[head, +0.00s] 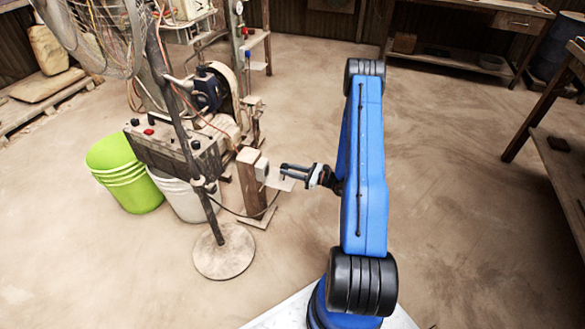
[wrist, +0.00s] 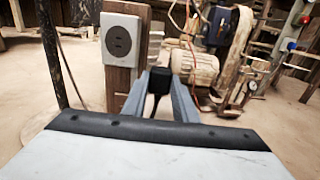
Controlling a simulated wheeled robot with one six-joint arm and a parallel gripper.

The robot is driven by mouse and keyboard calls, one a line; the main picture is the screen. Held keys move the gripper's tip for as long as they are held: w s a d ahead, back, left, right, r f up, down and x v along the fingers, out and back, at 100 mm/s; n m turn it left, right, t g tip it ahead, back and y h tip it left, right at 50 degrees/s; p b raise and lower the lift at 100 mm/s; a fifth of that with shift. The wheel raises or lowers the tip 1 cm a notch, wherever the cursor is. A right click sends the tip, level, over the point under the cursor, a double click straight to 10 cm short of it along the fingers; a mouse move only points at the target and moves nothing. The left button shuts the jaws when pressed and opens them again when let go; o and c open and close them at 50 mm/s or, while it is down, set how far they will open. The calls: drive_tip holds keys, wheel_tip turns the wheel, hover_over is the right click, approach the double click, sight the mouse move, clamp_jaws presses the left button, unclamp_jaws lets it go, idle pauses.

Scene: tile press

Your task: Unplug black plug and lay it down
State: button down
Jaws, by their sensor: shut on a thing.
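The black plug (wrist: 158,82) is held between the two fingers of my gripper (wrist: 160,95) in the wrist view. The grey socket plate (wrist: 122,38) is on a wooden post (wrist: 118,82), to the left of the plug, and its face shows empty slots. The plug looks apart from the socket. In the head view my gripper (head: 296,172) is shut, just right of the post (head: 250,185), at about the height of the socket (head: 262,168). The plug itself cannot be made out there. A dark cord (head: 235,213) hangs low by the post.
A tile press machine (head: 180,145) stands left of the post, with a green bucket (head: 115,165) and a white bucket (head: 180,195). A fan stand with a round base (head: 224,255) is in front. The floor to the right is clear.

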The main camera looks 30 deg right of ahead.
sight(289, 180)
drive_tip(key=shift+w+d+f, duration=0.15)
drive_tip(key=shift+w+f, duration=0.1)
drive_tip(key=shift+f, duration=2.4)
drive_tip(key=c, duration=1.3)
unclamp_jaws()
drive_tip(key=shift+c, duration=0.2)
drive_tip(key=shift+s+r, duration=0.1)
drive_tip(key=shift+s+d+r, duration=0.5)
drive_tip(key=shift+s+r, duration=0.1)
drive_tip(key=shift+r, duration=0.15)
drive_tip(key=shift+s+d+r, duration=0.45)
drive_tip(key=shift+s+r, duration=0.1)
drive_tip(key=shift+r, duration=0.15)
drive_tip(key=s+d+r, duration=0.3)
drive_tip(key=s+r, duration=0.1)
